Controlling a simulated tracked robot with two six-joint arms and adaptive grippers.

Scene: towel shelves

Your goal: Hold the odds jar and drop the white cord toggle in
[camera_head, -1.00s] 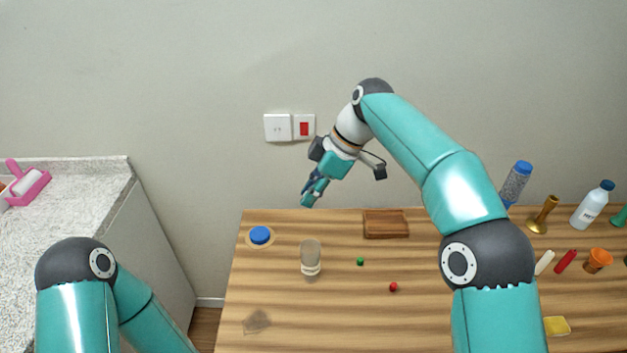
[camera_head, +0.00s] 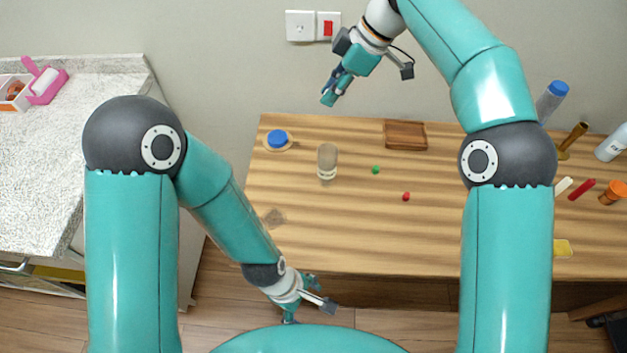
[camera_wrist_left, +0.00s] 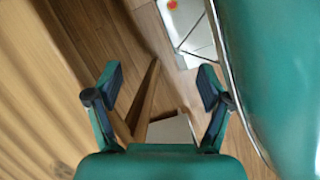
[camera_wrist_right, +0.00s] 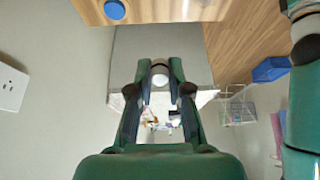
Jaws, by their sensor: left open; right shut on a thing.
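The odds jar (camera_head: 327,162) looks like a small clear open jar with pale contents, upright on the left part of the wooden table. My right gripper (camera_head: 328,97) is raised beyond the table's back edge, above and behind the jar. In the right wrist view its fingers are shut on a small white piece, the cord toggle (camera_wrist_right: 160,76), largely hidden by the fingertips. My left gripper (camera_head: 296,300) is open and empty, low in front of the table's front edge. The left wrist view shows its fingers (camera_wrist_left: 160,85) spread with nothing between them.
A blue lid (camera_head: 277,138) lies left of the jar. A wooden tray (camera_head: 405,135), green bead (camera_head: 375,170) and red bead (camera_head: 406,196) lie to its right. Bottles and small items stand at the far right. The table's front middle is clear.

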